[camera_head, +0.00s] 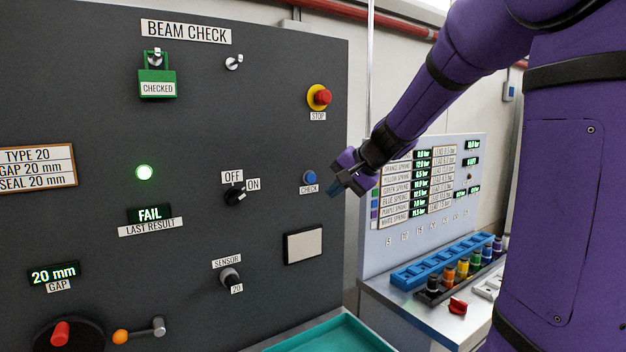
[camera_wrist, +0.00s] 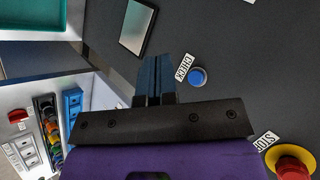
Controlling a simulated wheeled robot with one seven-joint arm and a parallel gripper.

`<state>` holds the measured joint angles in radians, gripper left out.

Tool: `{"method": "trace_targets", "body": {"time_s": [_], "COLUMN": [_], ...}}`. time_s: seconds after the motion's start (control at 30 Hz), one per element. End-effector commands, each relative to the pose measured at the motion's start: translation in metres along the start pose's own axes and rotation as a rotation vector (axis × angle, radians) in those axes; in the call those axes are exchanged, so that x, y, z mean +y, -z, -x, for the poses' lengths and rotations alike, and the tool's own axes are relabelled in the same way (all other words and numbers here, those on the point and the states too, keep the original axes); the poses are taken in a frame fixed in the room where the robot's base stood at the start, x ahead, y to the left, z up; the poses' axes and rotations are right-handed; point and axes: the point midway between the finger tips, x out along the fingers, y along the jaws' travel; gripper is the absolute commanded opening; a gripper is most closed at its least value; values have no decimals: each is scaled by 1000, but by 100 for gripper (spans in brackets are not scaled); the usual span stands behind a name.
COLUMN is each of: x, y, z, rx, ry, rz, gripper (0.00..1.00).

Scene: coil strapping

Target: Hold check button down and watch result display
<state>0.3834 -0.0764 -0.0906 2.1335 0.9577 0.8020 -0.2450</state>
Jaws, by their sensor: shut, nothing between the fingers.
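The blue check button (camera_head: 309,177) sits on the dark beam check panel (camera_head: 290,100), above its CHECK label. In the wrist view the blue button (camera_wrist: 198,76) is beside my fingertips, with a gap between. My gripper (camera_head: 335,191) is shut and empty, just right of the button in the head view; it also shows in the wrist view (camera_wrist: 155,75). The result display (camera_head: 149,214) reads FAIL, above the LAST RESULT label. A round lamp (camera_head: 144,172) above it glows pale green.
A red stop button (camera_head: 322,97) on a yellow ring is above the check button. An OFF/ON switch (camera_head: 235,195) points towards ON. The gap display (camera_head: 54,276) reads 20 mm. A teal tray (camera_head: 335,336) is below. A side bench (camera_head: 420,300) holds a blue rack and coloured parts.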

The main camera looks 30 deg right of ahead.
Motion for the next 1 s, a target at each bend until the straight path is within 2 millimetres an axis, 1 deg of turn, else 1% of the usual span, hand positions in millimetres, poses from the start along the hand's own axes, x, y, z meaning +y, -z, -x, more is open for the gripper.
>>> {"method": "trace_targets", "body": {"time_s": [0.03, 0.1, 0.2, 0.3, 0.67, 0.87, 1.0], "x": [4, 6, 9, 10, 9, 2, -6], "y": [11, 22, 32, 36, 36, 44, 54], "z": [-4, -6, -8, -8, -9, -18, -30], "rx": [11, 25, 38, 43, 42, 42, 41], "ry": [8, 21, 31, 36, 36, 35, 35], "rz": [-27, -52, -75, -85, -84, -83, -83], "gripper": [0, 0, 0, 0, 0, 0, 0]}}
